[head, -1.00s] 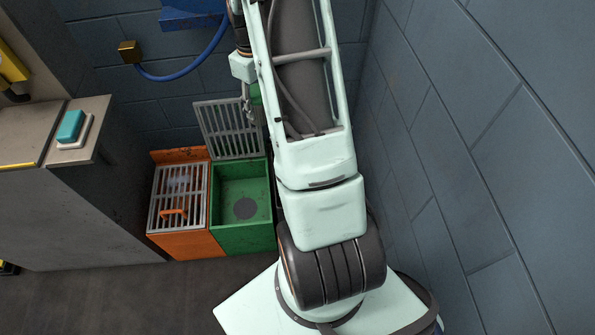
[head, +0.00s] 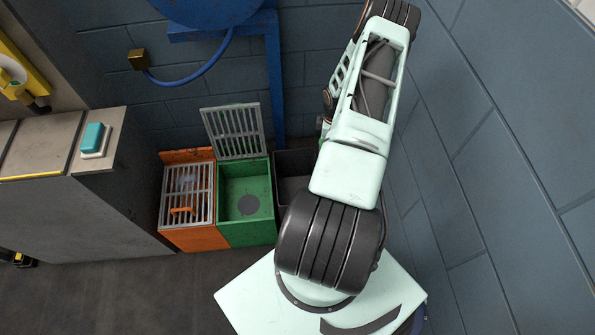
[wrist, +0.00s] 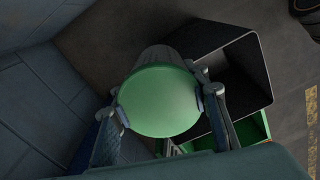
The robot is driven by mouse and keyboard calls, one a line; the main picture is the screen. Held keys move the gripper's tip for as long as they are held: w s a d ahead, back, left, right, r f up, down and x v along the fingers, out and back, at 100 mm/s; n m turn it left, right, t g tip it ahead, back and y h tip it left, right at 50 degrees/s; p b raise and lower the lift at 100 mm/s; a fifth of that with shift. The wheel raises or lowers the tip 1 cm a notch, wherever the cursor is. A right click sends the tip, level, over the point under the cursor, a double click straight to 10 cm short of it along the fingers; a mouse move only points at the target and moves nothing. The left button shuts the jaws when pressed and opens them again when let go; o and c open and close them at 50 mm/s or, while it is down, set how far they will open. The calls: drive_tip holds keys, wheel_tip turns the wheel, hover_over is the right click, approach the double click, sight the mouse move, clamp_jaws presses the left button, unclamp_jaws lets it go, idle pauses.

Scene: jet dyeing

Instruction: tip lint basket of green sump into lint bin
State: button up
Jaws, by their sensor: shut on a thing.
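My gripper (wrist: 160,102) is shut on the lint basket (wrist: 158,100), with a finger on each side. The basket shows a round green end towards the wrist camera and a grey ribbed body beyond it. In the head view my arm hides the gripper and basket. The green sump (head: 260,228) stands open, its grate (head: 233,131) raised against the wall and a dark round spot on its floor. The dark lint bin (head: 291,163) stands just right of the sump, partly behind my arm. In the wrist view the bin (wrist: 257,60) lies right of the basket, overlapped by it and a finger.
An orange sump (head: 198,238) with a closed grate adjoins the green one on the left. A grey cabinet (head: 90,210) stands further left. A blue stand (head: 277,90) rises behind the bin. A block wall (head: 480,150) closes the right side.

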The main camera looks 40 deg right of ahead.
drive_tip(key=shift+s+d+f, duration=0.1)
drive_tip(key=shift+s+f, duration=0.35)
drive_tip(key=shift+f, duration=0.1)
drive_tip(key=shift+w+a+f+h+p, duration=0.15)
drive_tip(key=shift+a+h+p, duration=0.15)
drive_tip(key=shift+a+h, duration=0.1)
drive_tip(key=shift+a+f+g+h, duration=0.25)
drive_tip(key=shift+f+g+h, duration=0.05)
drive_tip(key=shift+h, duration=0.2)
drive_tip(key=a+g+h+b, duration=0.1)
drive_tip(key=h+b, duration=0.2)
drive_tip(key=b, duration=0.1)
drive_tip(key=w+a+f+g+h+b, duration=0.1)
drive_tip(key=h+b, duration=0.3)
drive_tip(key=a+h+b, duration=0.2)
drive_tip(key=h+b, duration=0.1)
drive_tip(key=b, duration=0.1)
drive_tip(key=shift+w+f+g, duration=0.15)
drive_tip(key=shift+f+g, duration=0.05)
drive_tip(key=shift+g, duration=0.2)
drive_tip(key=shift+a+f+g+h+b, duration=0.1)
drive_tip(key=shift+f+g+h+b, duration=0.25)
drive_tip(key=shift+h+b, duration=1.2)
